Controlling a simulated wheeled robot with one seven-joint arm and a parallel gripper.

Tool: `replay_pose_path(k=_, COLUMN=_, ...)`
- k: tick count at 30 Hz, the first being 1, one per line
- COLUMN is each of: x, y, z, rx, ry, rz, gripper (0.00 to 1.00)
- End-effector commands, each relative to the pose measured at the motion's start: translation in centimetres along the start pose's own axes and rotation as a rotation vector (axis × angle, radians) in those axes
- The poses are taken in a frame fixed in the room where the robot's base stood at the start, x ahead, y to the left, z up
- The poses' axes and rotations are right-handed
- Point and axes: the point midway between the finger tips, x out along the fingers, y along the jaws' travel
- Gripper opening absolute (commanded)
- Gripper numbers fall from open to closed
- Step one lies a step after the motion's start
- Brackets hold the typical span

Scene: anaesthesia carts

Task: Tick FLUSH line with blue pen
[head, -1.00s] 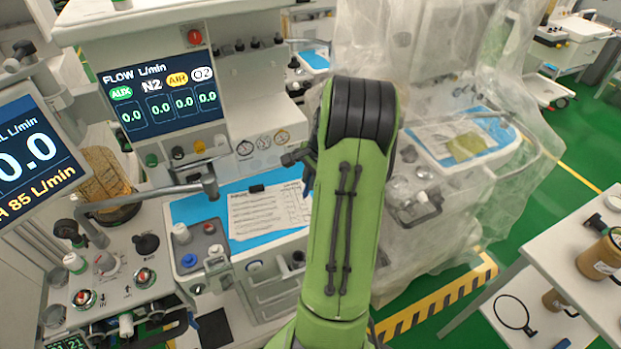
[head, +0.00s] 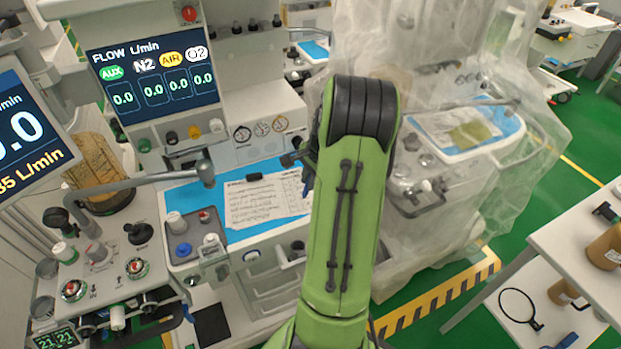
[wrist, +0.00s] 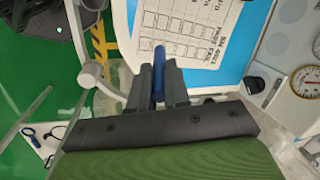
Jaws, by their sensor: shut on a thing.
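My gripper (wrist: 160,82) is shut on a blue pen (wrist: 159,56), which sticks out between the fingertips toward the checklist sheet. The white sheet (head: 260,208) lies on the blue work surface (head: 230,182) of the anaesthesia machine. In the wrist view the sheet (wrist: 205,38) shows printed columns and rows of boxes, seen sideways. The pen's end overlaps the sheet's edge in the picture; I cannot tell whether it touches. The FLUSH line is not legible.
A bent metal arm (head: 135,184) reaches over the left of the work surface. A flow display (head: 155,80) stands behind. A plastic-draped machine (head: 430,150) is on the right, and a white table (head: 585,240) is at far right.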

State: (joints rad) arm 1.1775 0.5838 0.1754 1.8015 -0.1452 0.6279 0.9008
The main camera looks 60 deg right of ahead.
Motion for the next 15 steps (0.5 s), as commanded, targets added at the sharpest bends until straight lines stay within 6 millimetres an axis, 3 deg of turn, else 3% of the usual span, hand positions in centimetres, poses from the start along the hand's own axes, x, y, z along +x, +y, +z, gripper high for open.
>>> replay_pose_path(k=15, x=0.37, y=0.09, z=-0.02, rx=0.000, ry=0.000, rz=0.000, gripper=0.00)
